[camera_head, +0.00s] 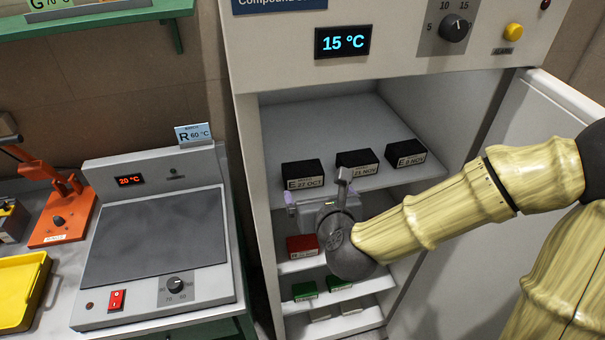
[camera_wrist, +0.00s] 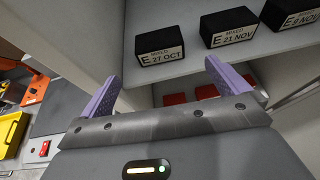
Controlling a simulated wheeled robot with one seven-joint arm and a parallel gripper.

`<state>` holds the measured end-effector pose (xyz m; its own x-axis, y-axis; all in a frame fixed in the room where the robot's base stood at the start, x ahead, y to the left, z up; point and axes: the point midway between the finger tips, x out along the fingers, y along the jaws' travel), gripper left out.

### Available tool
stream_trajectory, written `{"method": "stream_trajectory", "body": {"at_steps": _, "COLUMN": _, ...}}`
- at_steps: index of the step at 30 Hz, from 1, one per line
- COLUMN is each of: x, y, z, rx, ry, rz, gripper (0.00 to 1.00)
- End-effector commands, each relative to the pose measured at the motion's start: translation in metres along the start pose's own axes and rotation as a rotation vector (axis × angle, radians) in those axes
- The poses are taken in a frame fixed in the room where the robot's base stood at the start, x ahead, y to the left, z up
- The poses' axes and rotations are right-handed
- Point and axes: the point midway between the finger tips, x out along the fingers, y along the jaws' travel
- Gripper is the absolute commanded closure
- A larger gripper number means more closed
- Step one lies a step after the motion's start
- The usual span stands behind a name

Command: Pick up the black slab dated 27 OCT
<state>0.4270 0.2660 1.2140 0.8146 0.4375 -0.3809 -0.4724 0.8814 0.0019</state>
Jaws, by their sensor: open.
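The black slab dated 27 OCT (camera_head: 303,172) lies on the top shelf of the open cabinet, at the left end of a row of black slabs. Its label, E 27 OCT, faces out; the slab also shows in the wrist view (camera_wrist: 160,48). My gripper (camera_head: 318,195) is in front of that shelf at its front edge, partly hidden by my wrist. In the wrist view my gripper (camera_wrist: 162,82) has its two purple fingers wide apart and nothing between them. The slab is beyond the fingertips, between them in the picture, and apart from them.
Black slabs dated 21 NOV (camera_head: 357,161) and 9 NOV (camera_head: 405,153) stand to the right on the same shelf. Red (camera_head: 302,246) and green (camera_head: 305,291) slabs lie on lower shelves. The cabinet's left wall (camera_head: 247,150) is close to the 27 OCT slab. The door stands open at right.

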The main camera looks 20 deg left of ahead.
Motion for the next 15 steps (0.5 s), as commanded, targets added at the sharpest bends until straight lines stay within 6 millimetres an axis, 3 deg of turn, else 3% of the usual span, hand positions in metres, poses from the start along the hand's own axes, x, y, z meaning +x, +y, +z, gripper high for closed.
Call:
{"method": "stream_trajectory", "body": {"at_steps": 6, "x": 0.008, "y": 0.000, "z": 0.007, "rx": 0.005, "ry": 0.002, "rz": 0.003, "gripper": 0.00}}
{"method": "stream_trajectory", "body": {"at_steps": 15, "x": 0.025, "y": 0.003, "z": 0.002, "rx": -0.002, "ry": 0.006, "rz": 0.005, "gripper": 0.00}}
